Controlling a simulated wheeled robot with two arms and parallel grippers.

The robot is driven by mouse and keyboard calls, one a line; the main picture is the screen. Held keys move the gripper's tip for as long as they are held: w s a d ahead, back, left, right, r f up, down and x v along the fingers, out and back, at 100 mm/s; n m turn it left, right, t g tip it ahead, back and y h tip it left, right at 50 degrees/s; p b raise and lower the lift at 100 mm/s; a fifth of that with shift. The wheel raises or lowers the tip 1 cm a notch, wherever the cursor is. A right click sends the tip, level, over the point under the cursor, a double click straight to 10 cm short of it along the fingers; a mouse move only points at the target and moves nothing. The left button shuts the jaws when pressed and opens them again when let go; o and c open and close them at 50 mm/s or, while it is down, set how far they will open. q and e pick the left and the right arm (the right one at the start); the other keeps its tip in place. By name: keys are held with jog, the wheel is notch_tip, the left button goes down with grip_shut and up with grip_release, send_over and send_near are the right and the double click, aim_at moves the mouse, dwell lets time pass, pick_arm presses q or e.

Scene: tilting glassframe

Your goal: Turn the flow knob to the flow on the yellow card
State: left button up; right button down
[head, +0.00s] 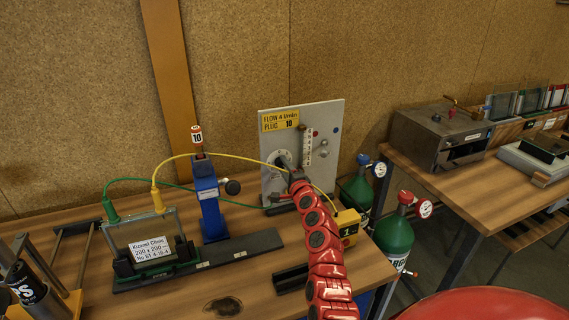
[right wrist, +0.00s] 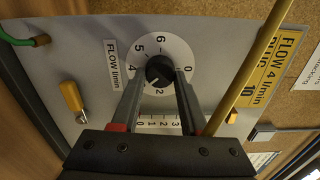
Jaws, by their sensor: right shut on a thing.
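The yellow card (head: 281,120) is at the top left of the grey panel (head: 333,118) and reads FLOW 4 l/min, PLUG 10. It also shows at the right of the right wrist view (right wrist: 282,62). The black flow knob (right wrist: 160,69) sits in a white dial (right wrist: 146,48) with numbers including 0, 2, 4, 5 and 6. My right gripper (right wrist: 160,80) is shut on the knob, one finger on each side. Its fingers hide part of the dial, and I cannot tell the knob's pointer setting. My left gripper is not in view.
A yellow hose (head: 222,156) arches from the glass frame (head: 143,230) toward the panel, near my right arm. A blue post (head: 209,205) stands left of the panel. Green gas bottles (head: 394,237) stand right of the table. A scale (head: 307,148) is on the panel.

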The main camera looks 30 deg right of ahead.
jog(key=shift+f+m+p, duration=0.2)
jog(key=shift+m+p, duration=1.25)
jog(key=shift+m, duration=2.65)
jog(key=shift+c, duration=2)
grip_release()
jog(key=shift+s+a, duration=0.1)
jog(key=shift+s, duration=0.05)
